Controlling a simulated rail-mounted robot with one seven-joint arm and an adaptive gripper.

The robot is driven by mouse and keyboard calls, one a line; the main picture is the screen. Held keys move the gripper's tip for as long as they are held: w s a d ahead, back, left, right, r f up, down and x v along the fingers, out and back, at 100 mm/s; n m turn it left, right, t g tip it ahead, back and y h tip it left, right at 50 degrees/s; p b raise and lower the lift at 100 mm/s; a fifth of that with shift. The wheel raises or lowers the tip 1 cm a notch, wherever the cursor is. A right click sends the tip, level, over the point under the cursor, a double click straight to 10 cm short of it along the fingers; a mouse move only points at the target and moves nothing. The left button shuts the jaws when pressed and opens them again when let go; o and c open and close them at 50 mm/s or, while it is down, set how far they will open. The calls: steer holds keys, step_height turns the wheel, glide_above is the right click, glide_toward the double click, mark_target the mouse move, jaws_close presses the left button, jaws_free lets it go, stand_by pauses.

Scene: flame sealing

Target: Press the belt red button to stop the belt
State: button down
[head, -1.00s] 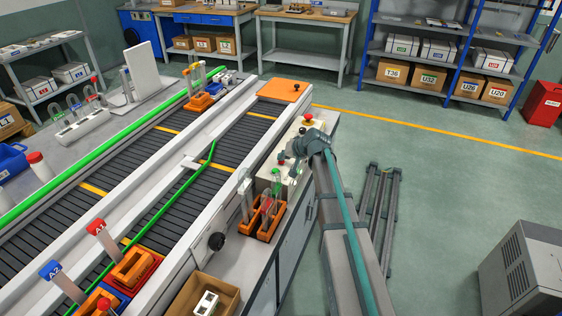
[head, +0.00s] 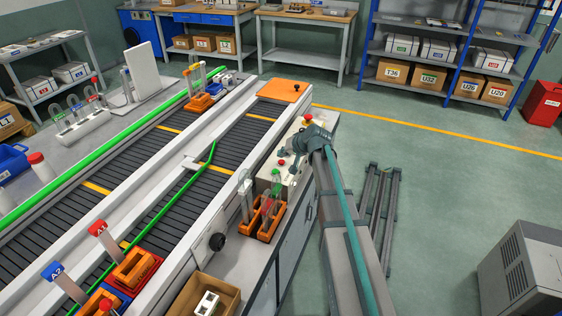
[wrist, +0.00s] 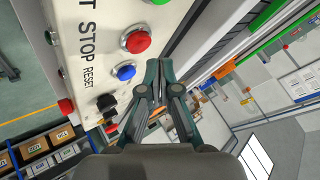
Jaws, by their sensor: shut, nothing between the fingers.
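The white control box (wrist: 88,30) fills the upper left of the wrist view, with printed STOP and RESET labels. A round red button (wrist: 136,40) sits beside STOP, a blue button (wrist: 124,72) beside RESET, and a green button (wrist: 160,2) is cut off at the top edge. My gripper (wrist: 161,82) is shut and empty, its tips to the right of the blue button and below the red one in the picture. Its gap to the panel is hard to judge. In the head view my gripper (head: 289,168) is beside the control box (head: 266,178), partly hidden by my arm.
The conveyor belt (head: 183,185) runs left of the box, carrying orange holders (head: 133,268) with labelled flags. A black knob (wrist: 106,103) protrudes below the blue button. A red mushroom button (head: 308,117) stands farther back. An orange rack (head: 262,217) with tubes stands in front of the box.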

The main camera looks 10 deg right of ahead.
mark_target(283, 162)
steer(key=shift+r+p, duration=1.3)
steer(key=shift+r, duration=1.7)
steer(key=shift+r, duration=0.1)
